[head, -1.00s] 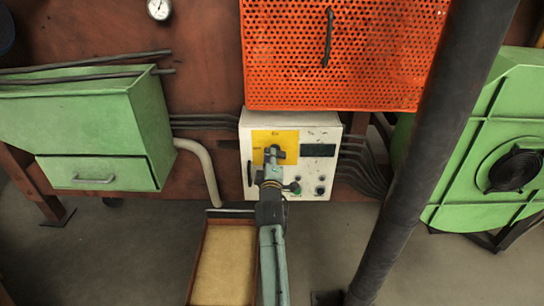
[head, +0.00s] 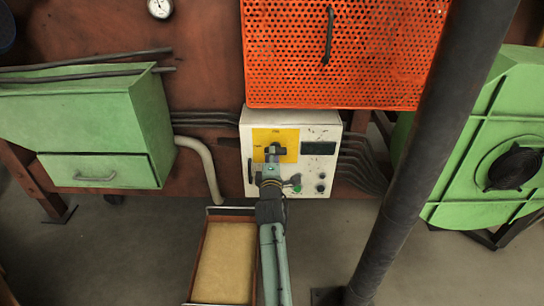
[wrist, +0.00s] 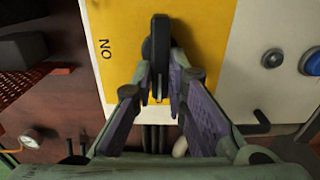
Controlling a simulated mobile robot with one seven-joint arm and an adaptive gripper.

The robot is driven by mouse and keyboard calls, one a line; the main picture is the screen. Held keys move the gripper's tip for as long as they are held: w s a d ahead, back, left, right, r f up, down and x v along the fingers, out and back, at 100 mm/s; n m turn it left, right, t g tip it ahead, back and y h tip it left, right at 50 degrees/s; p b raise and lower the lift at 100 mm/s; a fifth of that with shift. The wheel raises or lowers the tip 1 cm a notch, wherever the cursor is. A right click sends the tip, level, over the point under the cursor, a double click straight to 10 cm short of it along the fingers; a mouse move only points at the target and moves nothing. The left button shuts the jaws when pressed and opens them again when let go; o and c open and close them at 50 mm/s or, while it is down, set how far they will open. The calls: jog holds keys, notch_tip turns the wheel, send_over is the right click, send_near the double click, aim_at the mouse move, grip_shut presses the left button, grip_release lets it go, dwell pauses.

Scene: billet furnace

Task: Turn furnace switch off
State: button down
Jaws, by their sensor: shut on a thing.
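The furnace switch (wrist: 159,50) is a black rotary handle on a yellow plate (wrist: 205,25) with "ON" printed at its left in the wrist view. The plate sits on a white control box (head: 325,180) below the orange perforated panel in the head view. My gripper (wrist: 160,88) is at the switch, with its two fingers on either side of the handle's lower end, closed on it. In the head view my gripper (head: 272,165) reaches up to the yellow plate and hides part of the switch.
An orange perforated cover (head: 345,50) with a black handle is above the box. A green cabinet (head: 90,120) stands left and a green housing (head: 500,150) right. A dark post (head: 400,200) rises to the right. A tray (head: 225,265) lies below, beside my arm.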

jog(key=c, duration=1.6)
grip_release()
jog(key=s, duration=1.2)
